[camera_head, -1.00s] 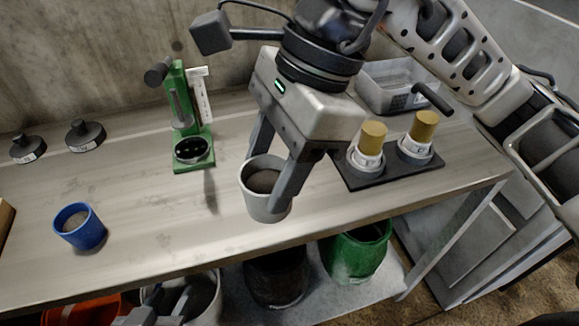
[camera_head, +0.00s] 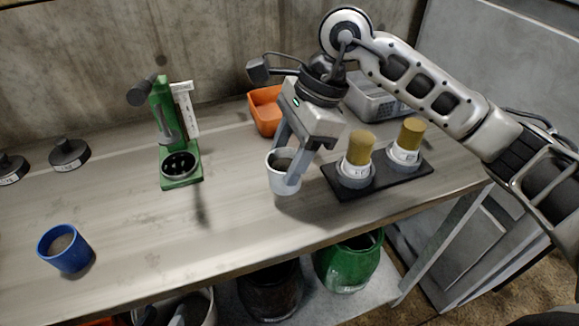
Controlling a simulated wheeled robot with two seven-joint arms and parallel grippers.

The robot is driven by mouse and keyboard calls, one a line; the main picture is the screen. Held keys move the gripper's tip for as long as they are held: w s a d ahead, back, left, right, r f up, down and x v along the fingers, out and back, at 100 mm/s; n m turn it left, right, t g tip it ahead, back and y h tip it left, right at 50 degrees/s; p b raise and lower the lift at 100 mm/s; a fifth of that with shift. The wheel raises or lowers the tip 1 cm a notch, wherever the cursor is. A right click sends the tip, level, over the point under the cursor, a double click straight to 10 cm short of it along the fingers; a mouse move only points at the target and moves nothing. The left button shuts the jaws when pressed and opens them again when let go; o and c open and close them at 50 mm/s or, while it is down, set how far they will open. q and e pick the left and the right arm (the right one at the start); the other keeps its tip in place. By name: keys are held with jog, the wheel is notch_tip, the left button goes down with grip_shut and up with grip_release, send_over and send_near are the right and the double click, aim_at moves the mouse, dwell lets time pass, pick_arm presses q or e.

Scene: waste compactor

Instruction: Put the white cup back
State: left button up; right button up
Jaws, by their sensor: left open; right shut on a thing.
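The white cup (camera_head: 281,185) is upright over the tabletop, with grey-brown material inside. My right gripper (camera_head: 283,170) is shut on it from above, its fingers at the cup's rim and side. I cannot tell whether the cup's base touches the table. It is just left of the black pad with two gold-topped pieces.
The blue cup (camera_head: 66,252) stands at the left front. A green press (camera_head: 180,165), black weights (camera_head: 69,153), an orange bin (camera_head: 264,112), a grey bin (camera_head: 376,105) and the black pad (camera_head: 389,187) are on the table (camera_head: 150,230). Below are a green bucket (camera_head: 347,266) and a dark bucket (camera_head: 270,292).

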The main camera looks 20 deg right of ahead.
jog(key=shift+w+d+f, duration=0.1)
jog(key=shift+w+f, duration=0.05)
jog(key=shift+f, duration=0.15)
notch_tip(320, 180, down, 3)
jog(key=shift+w+d+f, duration=0.1)
jog(key=shift+w+f, duration=0.05)
jog(key=shift+f, duration=0.1)
jog(key=shift+f, duration=0.15)
jog(key=o, duration=1.1)
